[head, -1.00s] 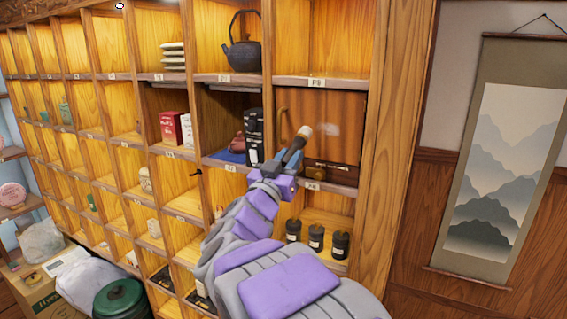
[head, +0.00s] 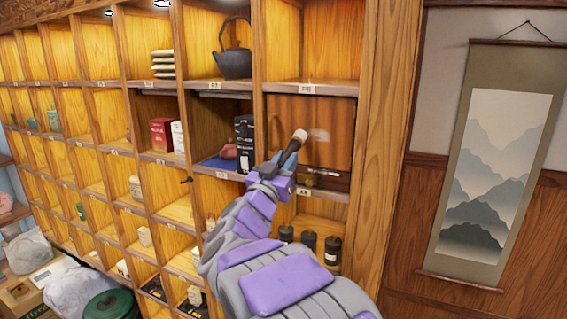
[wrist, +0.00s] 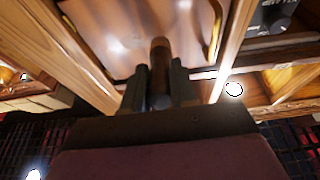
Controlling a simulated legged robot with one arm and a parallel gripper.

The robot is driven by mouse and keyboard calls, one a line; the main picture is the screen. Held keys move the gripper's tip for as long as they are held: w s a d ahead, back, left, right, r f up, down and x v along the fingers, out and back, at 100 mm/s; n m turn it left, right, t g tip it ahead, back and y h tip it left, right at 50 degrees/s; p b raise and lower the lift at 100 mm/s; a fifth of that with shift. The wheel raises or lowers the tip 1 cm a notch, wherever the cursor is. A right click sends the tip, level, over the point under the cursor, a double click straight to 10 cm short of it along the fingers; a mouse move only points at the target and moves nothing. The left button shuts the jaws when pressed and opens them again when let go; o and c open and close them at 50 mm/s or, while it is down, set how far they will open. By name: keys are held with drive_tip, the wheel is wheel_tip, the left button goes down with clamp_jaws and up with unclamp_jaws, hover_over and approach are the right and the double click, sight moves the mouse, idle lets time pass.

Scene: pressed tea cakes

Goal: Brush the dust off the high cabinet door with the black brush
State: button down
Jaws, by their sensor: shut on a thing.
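The high cabinet door (head: 338,110) is a reddish-brown wooden panel, closed in its compartment. A faint pale dust patch (head: 320,136) shows on it. My gripper (head: 280,161) is in front of the door's lower left part, shut on the black brush (head: 291,149). The brush points up and to the right, its pale tip just left of the dust. Whether the tip touches the door cannot be told. In the wrist view, the brush (wrist: 160,65) stands between my two fingers, with the shiny door (wrist: 105,20) beyond. A curved brass handle (wrist: 215,40) is at the door's side.
Open wooden cubbies surround the door. A dark kettle (head: 234,50) stands up left, and a black box (head: 244,140) stands close left of my gripper. A brown case (head: 325,180) lies below the door, with black canisters (head: 332,250) lower. A scroll (head: 495,160) hangs right.

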drive_tip(key=shift+w+d, duration=0.2)
drive_tip(key=shift+w, duration=0.4)
idle(0.3)
drive_tip(key=s+d, duration=0.2)
drive_tip(key=d, duration=0.4)
drive_tip(key=shift+s+d+b, duration=0.2)
drive_tip(key=shift+d+b, duration=0.1)
idle(0.4)
drive_tip(key=shift+w+a+p, duration=0.1)
drive_tip(key=shift+w+a, duration=0.3)
drive_tip(key=shift+a, duration=0.7)
drive_tip(key=shift+w+a+p, duration=0.1)
drive_tip(key=shift+w+a, duration=0.35)
drive_tip(key=shift+a, duration=0.65)
drive_tip(key=shift+w+a+p, duration=0.1)
drive_tip(key=shift+w+a, duration=0.3)
drive_tip(key=shift+a, duration=0.7)
